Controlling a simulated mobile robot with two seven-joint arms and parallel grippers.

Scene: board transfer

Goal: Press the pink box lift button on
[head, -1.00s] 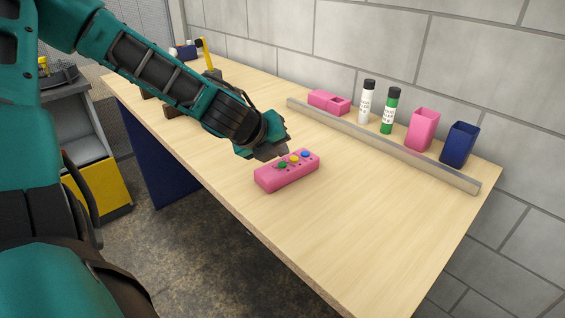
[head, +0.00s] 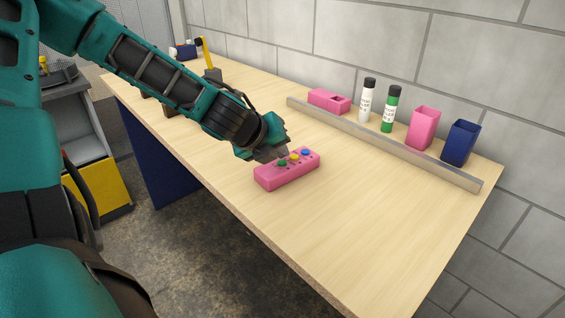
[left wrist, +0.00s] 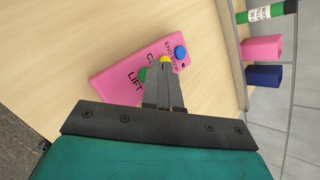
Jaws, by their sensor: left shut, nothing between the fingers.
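The pink button box (head: 288,177) lies on the wooden table. Its top carries a green button (head: 282,163), a yellow button (head: 295,159) and a blue button (head: 305,152). In the left wrist view, the box (left wrist: 112,84) shows the word LIFT beside the green button (left wrist: 143,75), which my fingers partly hide. My left gripper (head: 283,154) is shut and empty, pointing down just over the box. In the left wrist view its fingertips (left wrist: 164,66) overlap the edge of the yellow button; I cannot tell whether they touch anything. My right gripper is not in view.
A metal rail (head: 385,145) runs along the table's back. Behind it stand a pink block (head: 322,98), a white bottle (head: 366,104), a green bottle (head: 389,115), a pink cup (head: 422,130) and a blue cup (head: 460,145). The table's front right is clear.

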